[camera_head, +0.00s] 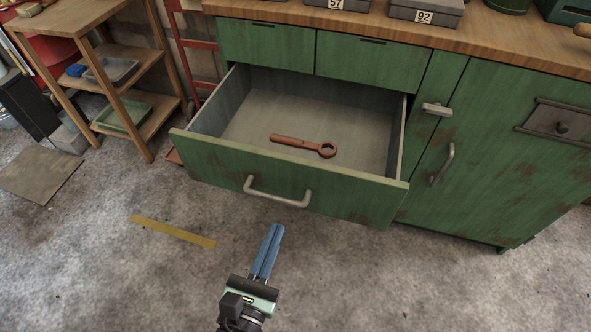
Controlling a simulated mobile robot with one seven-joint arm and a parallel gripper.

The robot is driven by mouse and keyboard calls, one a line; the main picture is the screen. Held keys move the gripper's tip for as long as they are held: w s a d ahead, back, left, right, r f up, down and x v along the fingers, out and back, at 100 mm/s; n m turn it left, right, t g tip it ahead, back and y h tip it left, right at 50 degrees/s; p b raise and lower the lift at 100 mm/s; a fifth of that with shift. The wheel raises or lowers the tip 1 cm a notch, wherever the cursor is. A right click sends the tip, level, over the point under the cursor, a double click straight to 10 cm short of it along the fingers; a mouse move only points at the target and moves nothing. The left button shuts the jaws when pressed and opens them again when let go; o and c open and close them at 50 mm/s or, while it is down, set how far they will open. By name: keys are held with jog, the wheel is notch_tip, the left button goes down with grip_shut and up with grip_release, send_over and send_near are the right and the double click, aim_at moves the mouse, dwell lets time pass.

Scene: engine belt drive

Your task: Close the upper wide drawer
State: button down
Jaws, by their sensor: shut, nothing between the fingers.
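The upper wide drawer (330,192) is pulled far out of the green workbench, below two small shut drawers. Its green front has a pale bar handle (278,198). A rusty brown wrench (303,145) lies on the drawer's grey floor. My gripper (275,230) has blue fingers that are together and empty. In the picture it is just below the drawer handle, apart from it. How far it is from the drawer front in depth is hard to tell.
A green cabinet door (510,150) with a handle is shut at the right. Metal boxes (425,10) stand on the wooden worktop (500,38). A wooden shelf rack (150,120) stands at the left. The concrete floor before the drawer is clear, with yellow tape (173,232).

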jog(key=b, duration=0.2)
send_near(300, 168)
jog(key=shift+n, duration=0.3)
jog(key=x, duration=0.7)
